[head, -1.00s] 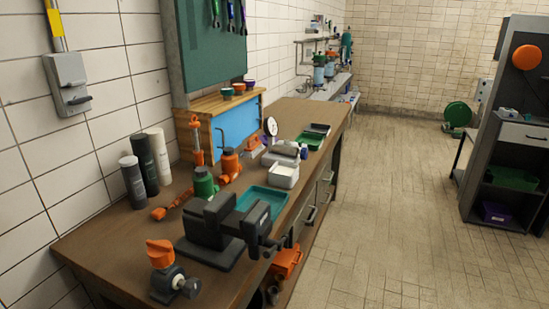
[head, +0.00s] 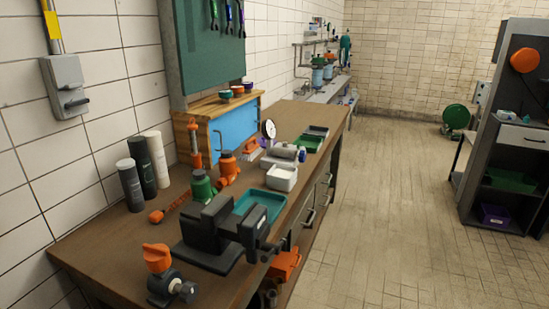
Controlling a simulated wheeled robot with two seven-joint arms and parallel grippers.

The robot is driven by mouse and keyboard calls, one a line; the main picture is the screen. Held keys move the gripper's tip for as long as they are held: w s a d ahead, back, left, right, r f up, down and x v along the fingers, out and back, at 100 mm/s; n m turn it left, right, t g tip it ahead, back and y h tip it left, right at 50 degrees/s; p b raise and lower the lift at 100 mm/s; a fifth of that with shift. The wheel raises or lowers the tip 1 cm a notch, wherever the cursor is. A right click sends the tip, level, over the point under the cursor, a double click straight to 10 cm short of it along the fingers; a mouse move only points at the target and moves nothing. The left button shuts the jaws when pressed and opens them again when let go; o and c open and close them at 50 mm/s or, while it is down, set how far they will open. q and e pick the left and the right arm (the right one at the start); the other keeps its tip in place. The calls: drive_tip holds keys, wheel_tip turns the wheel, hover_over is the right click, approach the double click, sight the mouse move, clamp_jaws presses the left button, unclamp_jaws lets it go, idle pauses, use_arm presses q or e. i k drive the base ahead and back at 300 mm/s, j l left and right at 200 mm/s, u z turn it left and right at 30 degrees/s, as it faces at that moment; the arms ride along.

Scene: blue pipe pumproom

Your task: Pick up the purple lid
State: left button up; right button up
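Small round coloured pieces stand in a row on top of the wooden cabinet at the back of the workbench. The one at the right end looks purple (head: 247,83) and may be the purple lid; it is too small to tell for sure. A purple bin (head: 494,214) sits low in the grey shelf unit at the right. Neither of my grippers is in view.
The workbench (head: 100,245) holds a black vise (head: 215,230), a teal tray (head: 262,203), a white container (head: 282,177), orange and green jacks and grey cylinders (head: 158,158). The grey shelf unit (head: 478,135) stands at right. The tiled floor (head: 385,200) between is clear.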

sight(262, 141)
drive_tip(key=i+l+u, duration=0.2)
drive_tip(key=i+l, duration=0.25)
drive_tip(key=i+l+u, duration=0.25)
drive_tip(key=i+l, duration=0.15)
drive_tip(key=i+l+u, duration=0.2)
drive_tip(key=l, duration=0.5)
drive_tip(key=i+l+u, duration=0.25)
drive_tip(key=i+l, duration=0.15)
drive_tip(key=l, duration=0.2)
drive_tip(key=i+l+u, duration=0.2)
drive_tip(key=l, duration=0.5)
drive_tip(key=i+l+u, duration=0.2)
drive_tip(key=l, duration=0.55)
drive_tip(key=i+l+u, duration=0.25)
drive_tip(key=l, duration=0.5)
drive_tip(key=l+u, duration=0.2)
drive_tip(key=l, duration=0.55)
